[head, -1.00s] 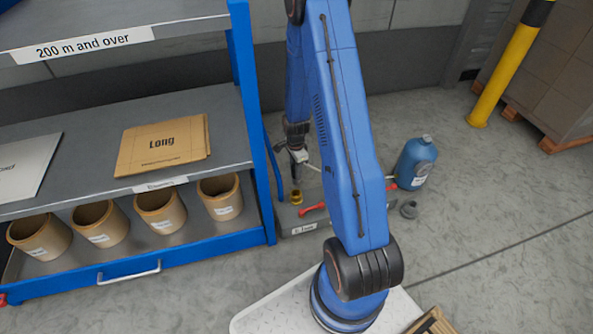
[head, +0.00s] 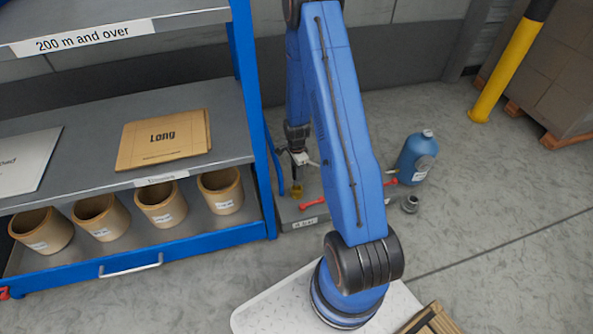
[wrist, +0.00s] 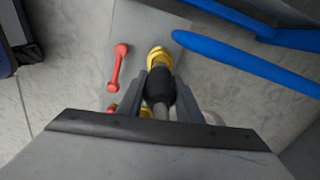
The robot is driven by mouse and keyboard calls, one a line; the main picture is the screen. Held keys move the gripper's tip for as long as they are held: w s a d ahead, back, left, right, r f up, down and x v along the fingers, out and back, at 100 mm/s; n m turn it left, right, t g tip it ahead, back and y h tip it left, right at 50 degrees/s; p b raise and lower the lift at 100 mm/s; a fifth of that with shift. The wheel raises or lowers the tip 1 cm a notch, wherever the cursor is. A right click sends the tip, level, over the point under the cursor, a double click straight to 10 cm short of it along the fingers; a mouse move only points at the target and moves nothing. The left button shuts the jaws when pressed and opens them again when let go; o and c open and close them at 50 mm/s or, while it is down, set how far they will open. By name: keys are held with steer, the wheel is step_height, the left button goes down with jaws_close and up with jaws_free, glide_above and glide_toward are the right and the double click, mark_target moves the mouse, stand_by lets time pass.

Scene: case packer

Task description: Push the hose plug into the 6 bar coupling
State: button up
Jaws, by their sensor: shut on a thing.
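My gripper (wrist: 160,92) is shut on the hose plug (wrist: 161,87), a black, round-bodied piece held between the two grey fingers in the wrist view. A yellow brass coupling (wrist: 158,58) shows right at the far end of the plug, in line with it. I cannot tell how deep the plug sits in it. In the head view my gripper (head: 299,166) points down just above the yellow coupling (head: 297,190), which stands on a grey block (head: 290,215) on the floor. The block's label is too small to read surely.
A red lever (wrist: 117,66) lies beside the coupling. A second red and yellow fitting is partly hidden by my gripper. A blue hose (wrist: 235,60) runs at the right in the wrist view. A blue shelf rack (head: 257,120) stands close left; a blue bottle (head: 416,160) stands right.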

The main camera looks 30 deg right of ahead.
mark_target(296, 182)
steer(key=shift+f, duration=3.15)
steer(key=shift+f, duration=0.45)
steer(key=o, duration=1.3)
step_height(296, 182, up, 17)
steer(key=shift+r, duration=0.2)
